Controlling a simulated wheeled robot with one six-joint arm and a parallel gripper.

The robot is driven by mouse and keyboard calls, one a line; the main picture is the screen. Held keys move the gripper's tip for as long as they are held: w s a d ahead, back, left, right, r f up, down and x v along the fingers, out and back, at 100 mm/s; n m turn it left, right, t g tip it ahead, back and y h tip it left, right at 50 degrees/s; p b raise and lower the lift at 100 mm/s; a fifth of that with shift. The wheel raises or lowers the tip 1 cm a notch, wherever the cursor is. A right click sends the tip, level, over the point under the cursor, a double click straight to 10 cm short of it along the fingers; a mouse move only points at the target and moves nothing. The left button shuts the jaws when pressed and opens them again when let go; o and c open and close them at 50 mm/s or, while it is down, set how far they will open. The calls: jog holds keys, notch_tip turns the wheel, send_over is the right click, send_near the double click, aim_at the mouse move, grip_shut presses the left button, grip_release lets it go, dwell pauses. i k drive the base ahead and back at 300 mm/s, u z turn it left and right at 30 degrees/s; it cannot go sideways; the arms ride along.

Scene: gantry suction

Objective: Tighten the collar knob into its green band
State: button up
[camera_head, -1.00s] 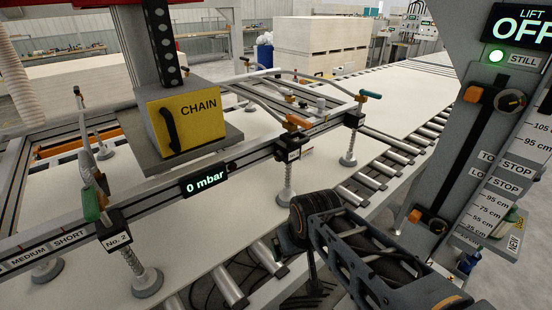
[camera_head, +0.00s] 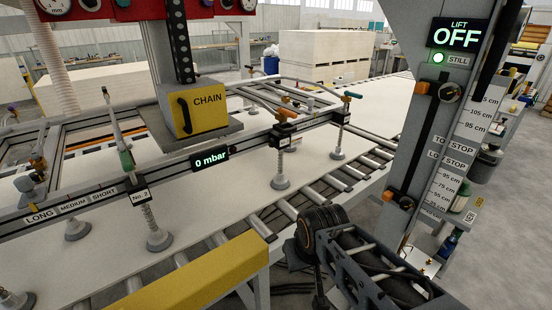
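Two black round knobs sit on the grey lift column at the right: an upper knob (camera_head: 450,91) beside an orange lever, and a lower knob (camera_head: 407,203) beside an orange block. I cannot tell which one is the collar knob, and no green band can be made out on either at this size. My arm comes in from the lower right, and its black joint shows at bottom centre, apart from the column in the picture. My gripper's fingers do not show.
The lift display (camera_head: 458,35) reads OFF, with a lit green STILL lamp (camera_head: 438,57). The suction frame reads 0 mbar (camera_head: 211,161), its cups over a pale board (camera_head: 110,250). A yellow rail (camera_head: 200,275) and rollers lie left of my arm. Open floor shows at the right.

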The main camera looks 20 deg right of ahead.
aim_at(271, 143)
jog(key=u, duration=0.05)
jog(key=k, duration=0.35)
jog(key=z, duration=1.05)
jog(key=i, duration=0.7)
jog(key=u, duration=1.85)
jog(key=i, duration=0.5)
